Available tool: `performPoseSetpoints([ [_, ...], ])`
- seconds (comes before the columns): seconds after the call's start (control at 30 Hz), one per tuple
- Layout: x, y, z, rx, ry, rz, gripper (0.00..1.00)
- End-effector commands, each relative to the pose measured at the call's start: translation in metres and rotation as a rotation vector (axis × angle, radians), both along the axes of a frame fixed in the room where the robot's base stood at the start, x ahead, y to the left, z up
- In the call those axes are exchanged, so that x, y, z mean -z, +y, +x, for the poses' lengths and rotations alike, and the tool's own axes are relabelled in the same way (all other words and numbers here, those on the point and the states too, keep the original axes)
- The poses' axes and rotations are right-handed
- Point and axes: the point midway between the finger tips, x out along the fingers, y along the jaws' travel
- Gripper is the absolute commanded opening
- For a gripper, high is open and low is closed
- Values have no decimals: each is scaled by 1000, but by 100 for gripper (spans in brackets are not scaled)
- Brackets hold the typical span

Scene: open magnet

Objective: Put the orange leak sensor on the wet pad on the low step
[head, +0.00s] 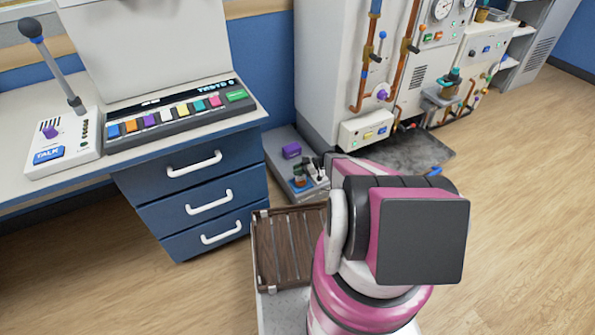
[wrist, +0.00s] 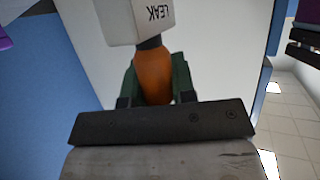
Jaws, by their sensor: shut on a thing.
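The orange leak sensor (wrist: 153,72) shows in the wrist view, with an orange rounded body, a dark neck and a pale block marked LEAK, upside down in the picture. My gripper (wrist: 157,88) is shut on the orange body, with dark green fingers on both sides. In the head view my pink and black arm hides the gripper and the sensor. A low grey step (head: 282,143) stands on the floor beside the drawers. I cannot make out a wet pad on it for sure.
A brown slatted tray (head: 283,248) is in front. A dark mat (head: 418,152) lies by the cabinet (head: 325,80). Blue drawers (head: 205,195) border the left; floor is open at right.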

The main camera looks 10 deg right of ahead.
Motion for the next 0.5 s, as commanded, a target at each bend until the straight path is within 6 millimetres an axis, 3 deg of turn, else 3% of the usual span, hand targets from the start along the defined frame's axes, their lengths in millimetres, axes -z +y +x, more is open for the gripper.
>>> performPoseSetpoints([
  [0.17,1,0,0,0,0,1,0],
  [0.2,1,0,0,0,0,0,31],
  [0.27,1,0,0,0,0,0,50],
  [0.5,1,0,0,0,0,0,50],
])
